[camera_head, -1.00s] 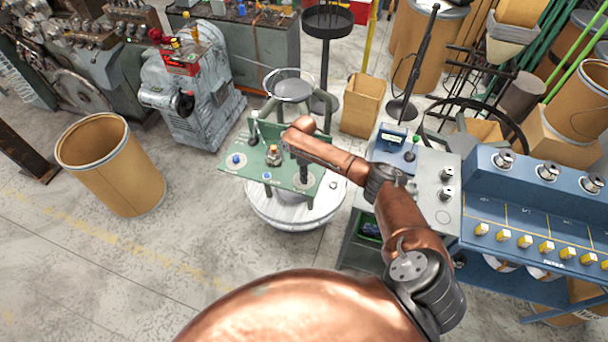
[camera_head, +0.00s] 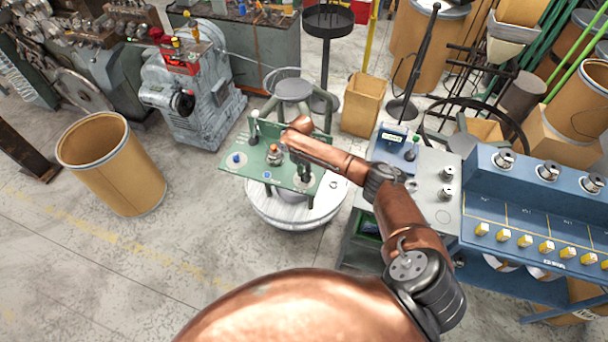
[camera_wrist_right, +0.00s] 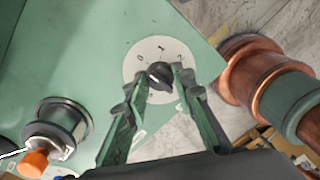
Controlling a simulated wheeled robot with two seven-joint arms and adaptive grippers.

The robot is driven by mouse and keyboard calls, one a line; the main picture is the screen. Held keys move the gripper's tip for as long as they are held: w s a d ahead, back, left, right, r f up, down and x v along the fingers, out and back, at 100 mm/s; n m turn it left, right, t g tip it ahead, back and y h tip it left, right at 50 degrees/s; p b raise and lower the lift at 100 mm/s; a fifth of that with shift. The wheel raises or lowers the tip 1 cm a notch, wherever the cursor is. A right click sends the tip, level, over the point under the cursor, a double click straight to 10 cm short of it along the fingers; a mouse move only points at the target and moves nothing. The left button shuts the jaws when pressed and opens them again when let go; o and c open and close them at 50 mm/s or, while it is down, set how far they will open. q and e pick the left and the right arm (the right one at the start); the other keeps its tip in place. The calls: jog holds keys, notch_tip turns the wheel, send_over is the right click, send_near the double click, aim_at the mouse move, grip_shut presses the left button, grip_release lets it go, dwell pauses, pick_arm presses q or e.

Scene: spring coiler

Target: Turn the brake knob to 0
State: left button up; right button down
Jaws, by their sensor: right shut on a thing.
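The brake knob (camera_wrist_right: 160,76) is a small black knob on a round white dial (camera_wrist_right: 138,66) with the figures 0, 1 and 2, on a green panel (camera_wrist_right: 85,60). My right gripper (camera_wrist_right: 158,80) is shut on the knob, its two green fingers on either side of it. I cannot tell for certain which figure the knob points to. In the head view the green panel (camera_head: 240,172) stands on a round white base, and my right gripper (camera_head: 303,170) is over its right end, largely hiding the knob. My left gripper is out of view.
A metal fitting with an orange tip (camera_wrist_right: 35,160) stands on the panel near the left finger. In the head view, a blue bench (camera_head: 540,225) with yellow knobs stands at right and a cardboard drum (camera_head: 110,170) at left.

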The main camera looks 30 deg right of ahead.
dwell(0.3)
jog(key=c, duration=1.6)
grip_release()
jog(key=shift+r, duration=0.1)
jog(key=r, duration=1.1)
jog(key=shift+w+a+r, duration=0.1)
jog(key=shift+w+r, duration=0.25)
